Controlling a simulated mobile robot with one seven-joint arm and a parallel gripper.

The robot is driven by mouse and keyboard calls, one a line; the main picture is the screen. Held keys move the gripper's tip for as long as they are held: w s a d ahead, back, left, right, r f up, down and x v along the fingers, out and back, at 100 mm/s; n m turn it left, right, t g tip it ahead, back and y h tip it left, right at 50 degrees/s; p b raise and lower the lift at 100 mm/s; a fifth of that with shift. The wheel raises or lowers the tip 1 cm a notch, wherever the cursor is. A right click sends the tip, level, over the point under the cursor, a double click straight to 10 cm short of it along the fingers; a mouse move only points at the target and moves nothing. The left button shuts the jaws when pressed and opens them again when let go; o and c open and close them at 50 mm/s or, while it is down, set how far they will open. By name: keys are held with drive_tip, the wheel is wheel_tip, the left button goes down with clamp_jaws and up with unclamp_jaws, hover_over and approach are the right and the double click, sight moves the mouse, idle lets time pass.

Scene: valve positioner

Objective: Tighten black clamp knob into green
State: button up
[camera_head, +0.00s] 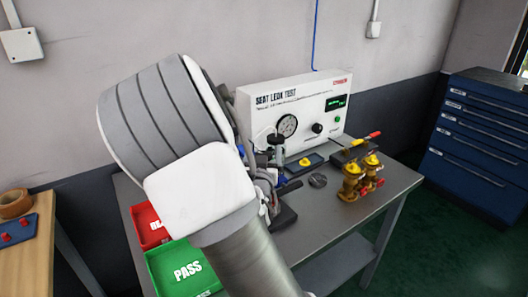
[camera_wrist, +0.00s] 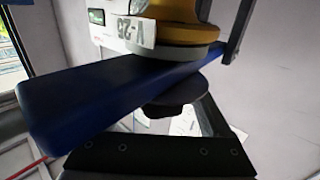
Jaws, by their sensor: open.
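A dark round clamp knob (camera_wrist: 185,90) with a stub appears under a blue bar (camera_wrist: 110,95) in the wrist view. A yellow valve part (camera_wrist: 185,25) with a white tag sits on the bar's other side. My gripper (camera_wrist: 158,152) shows as a dark body along the bottom edge of the wrist view; it is open, close to the knob, and contact cannot be told. In the head view, my arm hides most of the clamp stand; a black-topped silver post (camera_head: 276,148) shows beside it. I cannot make out a green zone on the clamp.
A white seat leak tester (camera_head: 295,110) stands at the back of the grey bench (camera_head: 335,215). Brass valves (camera_head: 355,182) stand to the right, near a black puck (camera_head: 318,180). A red bin (camera_head: 148,225) and a green PASS bin (camera_head: 170,268) are left of my arm.

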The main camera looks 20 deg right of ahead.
drive_tip(key=shift+c, duration=0.3)
clamp_jaws()
